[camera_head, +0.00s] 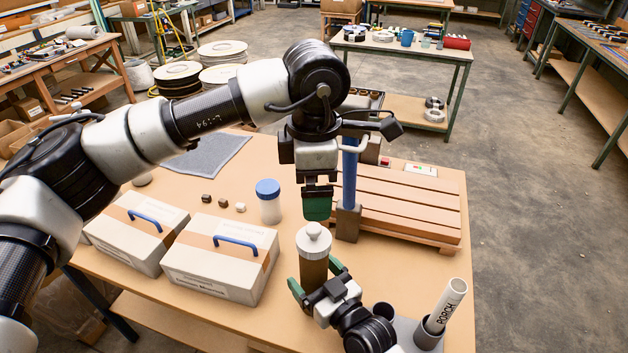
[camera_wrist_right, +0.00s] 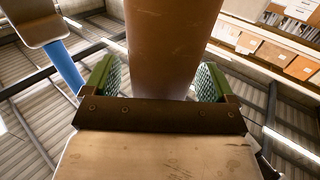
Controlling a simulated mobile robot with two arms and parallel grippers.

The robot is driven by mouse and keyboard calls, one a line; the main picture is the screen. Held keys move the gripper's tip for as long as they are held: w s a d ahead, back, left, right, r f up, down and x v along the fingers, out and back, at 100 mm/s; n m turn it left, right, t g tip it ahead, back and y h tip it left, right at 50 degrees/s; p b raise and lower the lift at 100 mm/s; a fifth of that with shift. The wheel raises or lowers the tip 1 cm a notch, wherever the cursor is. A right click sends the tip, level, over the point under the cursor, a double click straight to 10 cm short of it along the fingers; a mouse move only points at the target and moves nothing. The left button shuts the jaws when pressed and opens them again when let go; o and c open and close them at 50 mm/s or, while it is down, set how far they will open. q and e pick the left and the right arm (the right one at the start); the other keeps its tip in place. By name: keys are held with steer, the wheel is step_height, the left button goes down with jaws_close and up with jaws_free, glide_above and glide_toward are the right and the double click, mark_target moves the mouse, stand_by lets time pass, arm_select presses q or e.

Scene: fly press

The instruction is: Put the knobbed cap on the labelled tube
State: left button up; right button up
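The grey knobbed cap (camera_head: 313,240) sits on top of an upright brown cylinder (camera_head: 314,273). The labelled tube (camera_head: 446,306) is white, reads "PORCH" and stands tilted in a grey holder at the lower right. My left gripper (camera_head: 318,206) points down just above the cap's knob, apart from it; its fingers overlap in this view, so I cannot tell its opening. My right gripper (camera_head: 319,280) has its green fingers on either side of the brown cylinder, looking open; the cylinder (camera_wrist_right: 172,45) stands between the fingers in the right wrist view. Contact is unclear.
Two boxes with blue handles (camera_head: 220,258) stand left of the cylinder. A blue-lidded jar (camera_head: 269,203) stands behind them. A blue post (camera_head: 349,180) and a slatted wooden pallet (camera_head: 405,210) are behind and right. Bare tabletop lies between the pallet and the labelled tube.

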arm_select(q)
step_height(320, 180, down, 2)
steer(key=shift+f+b, duration=0.1)
steer(key=shift+b, duration=1)
arm_select(e)
steer(key=v, duration=1.1)
